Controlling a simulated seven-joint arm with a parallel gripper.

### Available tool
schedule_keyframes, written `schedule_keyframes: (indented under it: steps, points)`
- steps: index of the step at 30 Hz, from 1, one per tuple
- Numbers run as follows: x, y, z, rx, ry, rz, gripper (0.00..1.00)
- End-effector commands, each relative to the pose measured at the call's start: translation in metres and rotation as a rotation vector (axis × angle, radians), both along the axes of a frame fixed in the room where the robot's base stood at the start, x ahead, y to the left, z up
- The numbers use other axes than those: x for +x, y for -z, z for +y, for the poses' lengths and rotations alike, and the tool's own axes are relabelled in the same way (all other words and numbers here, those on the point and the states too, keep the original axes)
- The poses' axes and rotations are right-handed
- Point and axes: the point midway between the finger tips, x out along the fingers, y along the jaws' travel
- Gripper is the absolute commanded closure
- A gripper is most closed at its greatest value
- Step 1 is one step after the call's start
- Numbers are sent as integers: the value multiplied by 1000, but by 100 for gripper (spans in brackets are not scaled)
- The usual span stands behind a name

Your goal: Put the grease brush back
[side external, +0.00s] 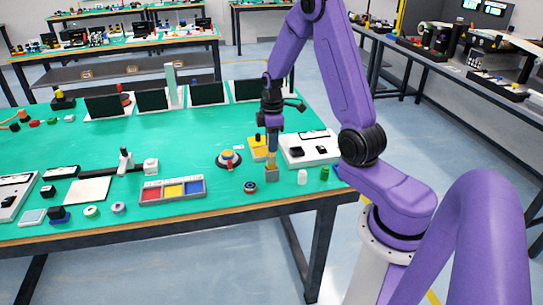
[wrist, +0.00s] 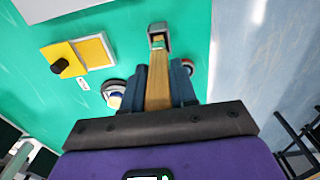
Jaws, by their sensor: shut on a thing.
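The grease brush has a flat wooden handle (wrist: 157,92) and hangs upright between the blue fingers of my gripper (wrist: 160,68), which is shut on it. In the side external view my gripper (side external: 272,150) points straight down near the table's front right edge. A small square grey holder (side external: 271,176) stands right below it; the holder also shows in the wrist view (wrist: 160,29). The brush's lower end meets the holder's opening in both views. I cannot tell how deep it sits inside; the bristles are hidden.
A round device with a coloured top (side external: 228,160) and a small dark round part (side external: 250,187) stand left of the holder. A white cylinder (side external: 302,177) and green part (side external: 324,173) stand right.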

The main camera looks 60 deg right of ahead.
Motion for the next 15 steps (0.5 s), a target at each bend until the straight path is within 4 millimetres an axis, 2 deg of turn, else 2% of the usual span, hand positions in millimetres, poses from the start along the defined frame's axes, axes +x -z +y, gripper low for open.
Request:
schedule_keyframes:
  steps: [9, 15]
  points:
    - [0, 36, 0, 1, 0, 2, 100]
    - [0, 40, 0, 0, 1, 0, 100]
